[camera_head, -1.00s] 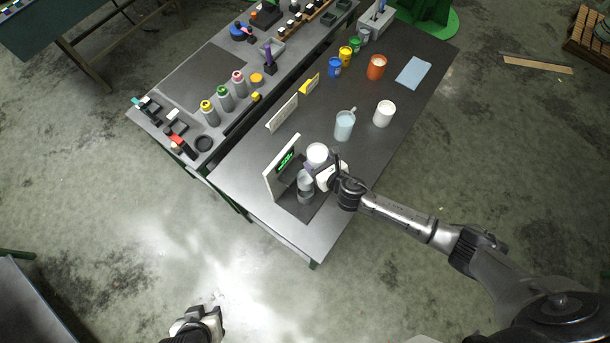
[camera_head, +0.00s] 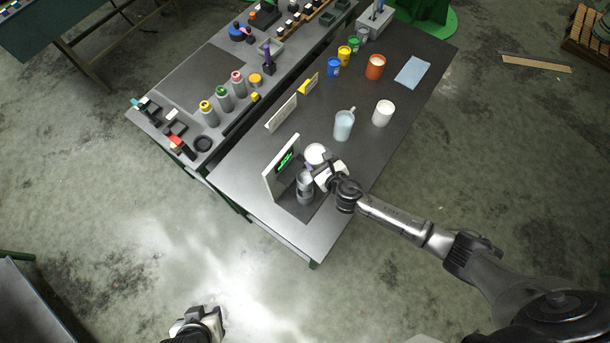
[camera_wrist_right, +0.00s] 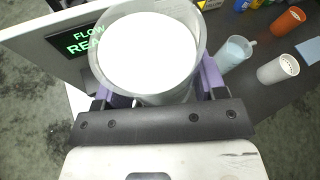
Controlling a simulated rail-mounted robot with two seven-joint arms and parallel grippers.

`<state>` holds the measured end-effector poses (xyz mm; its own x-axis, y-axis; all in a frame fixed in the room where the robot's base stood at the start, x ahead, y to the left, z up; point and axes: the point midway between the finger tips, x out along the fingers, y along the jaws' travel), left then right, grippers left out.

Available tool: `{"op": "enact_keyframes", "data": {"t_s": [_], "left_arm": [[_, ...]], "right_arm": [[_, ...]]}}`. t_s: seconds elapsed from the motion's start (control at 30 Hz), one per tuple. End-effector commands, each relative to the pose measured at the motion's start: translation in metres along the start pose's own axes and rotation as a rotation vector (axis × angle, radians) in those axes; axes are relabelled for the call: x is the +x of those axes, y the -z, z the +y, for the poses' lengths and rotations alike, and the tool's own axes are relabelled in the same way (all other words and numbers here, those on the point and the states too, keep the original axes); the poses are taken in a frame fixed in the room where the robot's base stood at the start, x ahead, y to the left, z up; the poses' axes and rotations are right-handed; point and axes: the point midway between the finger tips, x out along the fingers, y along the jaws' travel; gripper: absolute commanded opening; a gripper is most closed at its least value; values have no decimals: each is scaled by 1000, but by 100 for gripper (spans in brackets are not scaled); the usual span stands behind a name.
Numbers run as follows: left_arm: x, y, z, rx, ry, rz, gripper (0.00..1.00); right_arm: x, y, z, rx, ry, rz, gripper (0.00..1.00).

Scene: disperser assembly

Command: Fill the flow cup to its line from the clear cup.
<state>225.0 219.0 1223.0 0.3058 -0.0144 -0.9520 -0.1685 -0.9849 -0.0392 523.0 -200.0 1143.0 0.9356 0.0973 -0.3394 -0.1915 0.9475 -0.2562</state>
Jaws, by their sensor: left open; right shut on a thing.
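The clear cup (camera_wrist_right: 150,55), a see-through cup with white contents, is held between the purple fingers of my right gripper (camera_wrist_right: 152,90). In the head view my right gripper (camera_head: 319,171) is shut on this cup (camera_head: 315,153), beside a small display stand. The flow cup (camera_head: 305,182) appears as a grey metal cup in front of the stand, just below and left of the held cup. Its inside and line cannot be made out; it is hidden in the wrist view. My left gripper (camera_head: 199,322) is open and empty, low over the floor, away from the table.
The white panel (camera_head: 270,183) with a green-lettered display (camera_head: 284,160) stands close left of the held cup. A jug of pale blue liquid (camera_head: 343,126), a white cup (camera_head: 382,113) and an orange cup (camera_head: 375,67) stand farther back. The table's front right is clear.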

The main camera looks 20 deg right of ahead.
Motion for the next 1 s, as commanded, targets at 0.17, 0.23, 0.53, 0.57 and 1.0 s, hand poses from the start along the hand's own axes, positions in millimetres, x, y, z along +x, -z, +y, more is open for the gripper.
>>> {"op": "enact_keyframes", "data": {"t_s": [0.17,0.23,0.53,0.57,1.0], "left_arm": [[0,0,-1,2,1,0,43],[0,0,0,2,1,0,43],[0,0,2,-5,-4,1,43],[0,1,2,-6,-5,1,43],[0,1,3,-10,-8,2,43]], "right_arm": [[1,0,0,-11,5,-3,32],[1,1,0,-17,7,-3,32],[1,3,0,-37,16,-6,32],[1,3,0,-40,17,-6,32],[2,5,-1,-71,30,-11,32]]}}
